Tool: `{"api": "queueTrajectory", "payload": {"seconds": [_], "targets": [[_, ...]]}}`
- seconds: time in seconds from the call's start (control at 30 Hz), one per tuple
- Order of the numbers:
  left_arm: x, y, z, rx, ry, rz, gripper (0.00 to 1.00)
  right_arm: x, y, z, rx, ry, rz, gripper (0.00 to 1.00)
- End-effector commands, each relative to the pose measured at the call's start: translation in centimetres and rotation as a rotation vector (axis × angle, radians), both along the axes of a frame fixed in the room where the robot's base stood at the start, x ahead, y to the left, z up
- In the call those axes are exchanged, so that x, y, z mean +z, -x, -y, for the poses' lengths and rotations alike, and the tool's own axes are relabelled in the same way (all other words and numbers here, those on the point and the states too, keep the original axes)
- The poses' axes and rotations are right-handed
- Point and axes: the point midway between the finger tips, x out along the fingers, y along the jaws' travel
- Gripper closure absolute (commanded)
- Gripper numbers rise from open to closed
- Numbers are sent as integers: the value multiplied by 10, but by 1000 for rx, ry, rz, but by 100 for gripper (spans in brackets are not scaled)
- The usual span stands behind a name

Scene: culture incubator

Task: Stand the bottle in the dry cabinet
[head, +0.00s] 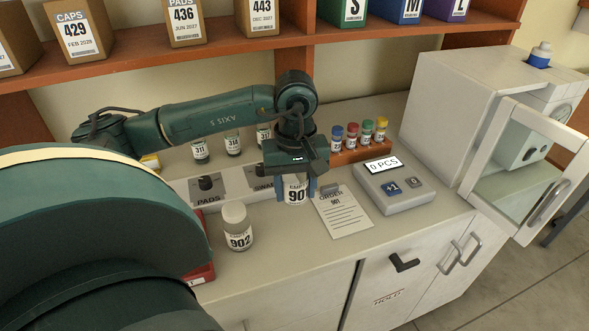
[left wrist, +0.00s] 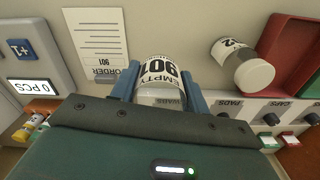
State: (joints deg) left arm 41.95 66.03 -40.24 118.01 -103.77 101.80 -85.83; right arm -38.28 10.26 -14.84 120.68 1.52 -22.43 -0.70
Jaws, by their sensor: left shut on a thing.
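A bottle labelled EMPTY 901 (head: 297,195) is between the fingers of my left gripper (head: 295,187), which is shut on it. The bottle looks upright at the counter; I cannot tell whether its base touches. In the left wrist view the bottle (left wrist: 160,73) sits between the two blue fingers. The white cabinet (head: 447,115) stands at the right end of the counter. Its glass door (head: 529,155) is swung open at the front. My right gripper is not in view.
A second bottle, 902 (head: 237,228), stands left of the gripper. An order sheet (head: 343,212), a counting device (head: 394,187) and a rack (head: 361,150) of colour-capped vials lie between gripper and cabinet. A capped bottle (head: 540,55) stands on the cabinet. A red tray (left wrist: 297,48) is near bottle 902.

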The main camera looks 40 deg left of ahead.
Motion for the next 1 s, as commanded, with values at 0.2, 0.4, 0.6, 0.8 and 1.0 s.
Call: {"api": "queueTrajectory", "payload": {"seconds": [0.2,0.4,0.6,0.8,1.0], "targets": [[-36,1,0,-3,0,-4,79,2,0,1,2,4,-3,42],[-52,1,0,-4,0,-4,79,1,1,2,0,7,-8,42],[-78,0,1,-6,0,-2,79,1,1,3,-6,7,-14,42],[-79,0,1,-7,0,0,79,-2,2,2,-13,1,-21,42],[-82,0,1,-6,-1,1,52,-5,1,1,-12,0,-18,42]]}}
